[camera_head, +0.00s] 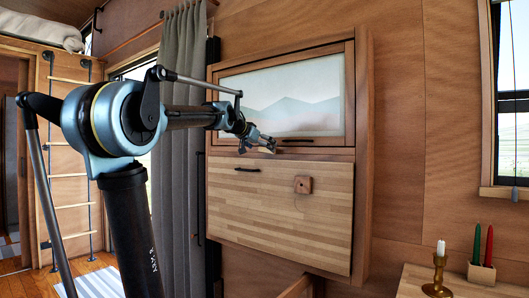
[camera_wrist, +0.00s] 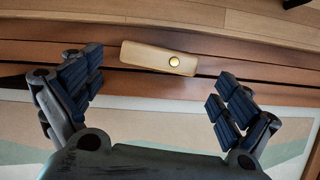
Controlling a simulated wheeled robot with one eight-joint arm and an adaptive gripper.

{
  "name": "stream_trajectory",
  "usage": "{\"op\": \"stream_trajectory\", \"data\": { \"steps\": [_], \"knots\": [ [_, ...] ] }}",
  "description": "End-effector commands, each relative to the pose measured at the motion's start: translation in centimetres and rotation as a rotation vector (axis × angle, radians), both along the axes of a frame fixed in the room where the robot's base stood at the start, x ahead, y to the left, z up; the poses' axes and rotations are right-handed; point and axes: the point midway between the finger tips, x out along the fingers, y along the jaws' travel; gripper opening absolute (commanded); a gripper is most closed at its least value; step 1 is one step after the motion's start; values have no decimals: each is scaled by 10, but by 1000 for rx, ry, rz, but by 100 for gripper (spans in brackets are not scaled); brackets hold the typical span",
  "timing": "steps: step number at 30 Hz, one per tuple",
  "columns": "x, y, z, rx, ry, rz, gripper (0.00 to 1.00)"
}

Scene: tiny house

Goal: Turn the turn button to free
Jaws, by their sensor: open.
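The turn button is a short pale wooden bar (camera_wrist: 142,55) with a round brass screw (camera_wrist: 174,62) near its right end in the wrist view. It lies nearly level, slightly tilted, along the brown wooden rail (camera_wrist: 98,78). My gripper (camera_wrist: 155,92) is open, with one dark-padded finger on each side of the bar and apart from it. In the head view my gripper (camera_head: 264,141) is in front of the rail between the framed picture and the plank panel, and it hides much of the button there.
Below the rail is a light plank panel (camera_head: 265,215) with a black handle (camera_head: 247,170) and a small wooden block (camera_head: 303,185). Above it is a framed mountain picture (camera_head: 290,95). A grey curtain (camera_head: 180,150) hangs left. A table (camera_head: 415,278) with a candle holder (camera_head: 437,272) stands right.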

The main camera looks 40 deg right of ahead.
Motion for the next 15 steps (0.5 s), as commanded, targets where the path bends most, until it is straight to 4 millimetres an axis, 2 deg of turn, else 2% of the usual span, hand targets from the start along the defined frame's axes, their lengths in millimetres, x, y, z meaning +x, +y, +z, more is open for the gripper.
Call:
{"op": "stream_trajectory", "data": {
  "steps": [6,15],
  "knots": [
    [7,-26,-11,0,1,-2,97],
    [11,-37,-16,0,0,-1,97]
  ]
}}
